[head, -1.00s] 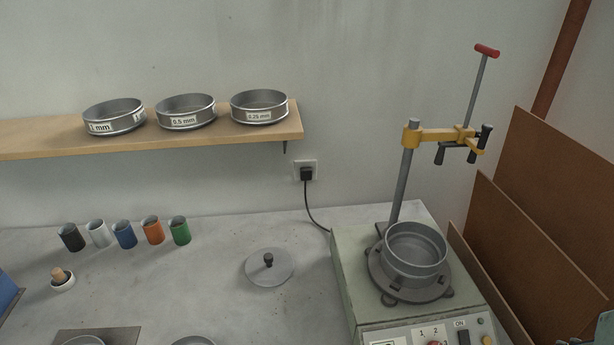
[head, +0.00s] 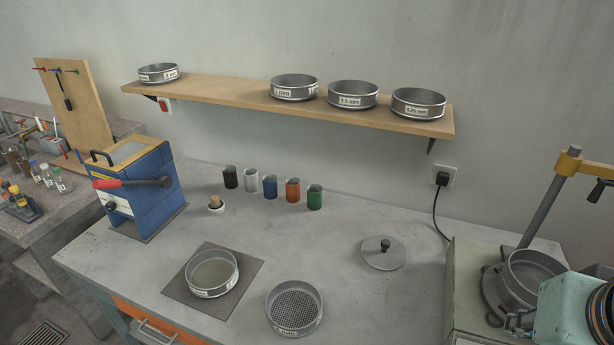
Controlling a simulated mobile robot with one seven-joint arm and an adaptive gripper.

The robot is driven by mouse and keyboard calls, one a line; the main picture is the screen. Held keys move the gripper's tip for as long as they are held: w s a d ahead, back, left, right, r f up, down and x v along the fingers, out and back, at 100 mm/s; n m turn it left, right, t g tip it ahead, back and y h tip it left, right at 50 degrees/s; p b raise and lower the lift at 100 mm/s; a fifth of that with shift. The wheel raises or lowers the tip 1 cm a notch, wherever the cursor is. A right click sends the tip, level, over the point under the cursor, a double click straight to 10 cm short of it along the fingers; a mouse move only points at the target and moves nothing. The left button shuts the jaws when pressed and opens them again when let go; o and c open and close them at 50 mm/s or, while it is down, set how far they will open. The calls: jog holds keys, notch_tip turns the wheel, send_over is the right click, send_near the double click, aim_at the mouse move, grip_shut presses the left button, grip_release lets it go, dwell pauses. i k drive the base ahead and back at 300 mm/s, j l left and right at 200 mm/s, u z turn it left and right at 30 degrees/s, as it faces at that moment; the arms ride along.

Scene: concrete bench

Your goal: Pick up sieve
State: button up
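Several round metal sieves are in the head view. On the shelf stand one at the far left (head: 158,73) and three to the right: a left one (head: 294,88), a middle one labelled 0.5 mm (head: 353,95) and a right one labelled 0.25 mm (head: 418,103). On the bench, one sieve (head: 212,274) sits on a dark square mat (head: 180,290). Another, with a coarse mesh (head: 295,307), stands at the front edge. A metal pan (head: 528,277) sits on the shaker, partly hidden by my arm. My gripper cannot be made out.
A lid (head: 384,254) lies on the bench left of the shaker (head: 464,290). Several coloured cups (head: 270,187) and a small brush (head: 215,204) stand behind the mat. A blue box device (head: 140,190) stands at left. Bench between cups and lid is clear.

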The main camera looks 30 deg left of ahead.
aim_at(212, 274)
jog(key=u, duration=2.05)
jog(key=k+z, duration=0.1)
jog(key=z, duration=2.2)
jog(key=u, duration=2.35)
